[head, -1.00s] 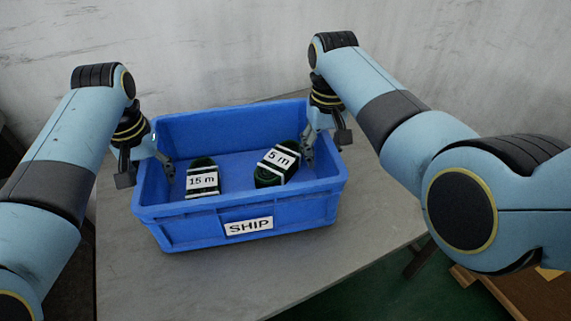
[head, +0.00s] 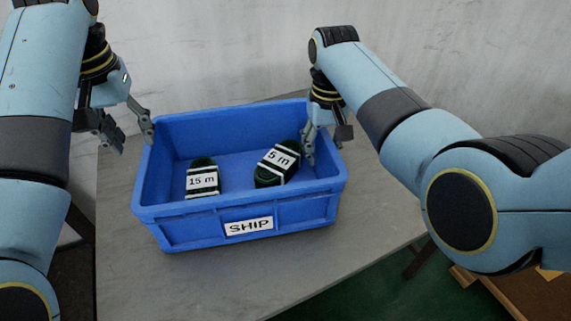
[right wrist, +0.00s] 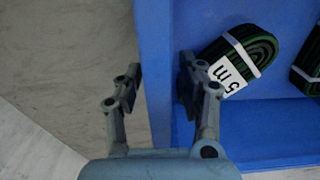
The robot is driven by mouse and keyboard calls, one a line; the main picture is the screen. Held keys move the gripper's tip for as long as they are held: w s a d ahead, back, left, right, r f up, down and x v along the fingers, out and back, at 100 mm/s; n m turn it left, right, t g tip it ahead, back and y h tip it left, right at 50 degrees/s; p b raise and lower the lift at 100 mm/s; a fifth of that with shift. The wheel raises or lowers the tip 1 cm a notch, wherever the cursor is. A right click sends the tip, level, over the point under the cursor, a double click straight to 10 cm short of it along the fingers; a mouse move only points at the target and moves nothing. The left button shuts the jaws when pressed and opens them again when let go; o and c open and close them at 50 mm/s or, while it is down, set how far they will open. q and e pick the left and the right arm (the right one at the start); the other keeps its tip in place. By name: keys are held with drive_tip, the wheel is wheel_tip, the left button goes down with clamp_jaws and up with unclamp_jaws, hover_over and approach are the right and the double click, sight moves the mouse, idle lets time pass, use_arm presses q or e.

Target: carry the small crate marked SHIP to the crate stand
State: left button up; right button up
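The blue crate marked SHIP (head: 190,231) sits on a grey tabletop, its label facing me. Two dark green coiled bundles lie in it, labelled 15 m (head: 202,180) and 5 m (head: 278,162). My left gripper (head: 128,130) is open and empty, at the crate's back left corner, beside and above the left wall. My right gripper (head: 318,140) is at the right wall.
The grey table (head: 240,280) has bare room in front of the crate. A pale wall (head: 220,50) stands close behind. A brown wooden thing (head: 510,292) is at the lower right, on green floor (head: 370,290).

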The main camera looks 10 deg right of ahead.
wheel_tip(320, 180, up, 11)
drive_tip(key=shift+r, duration=0.1)
idle(0.6)
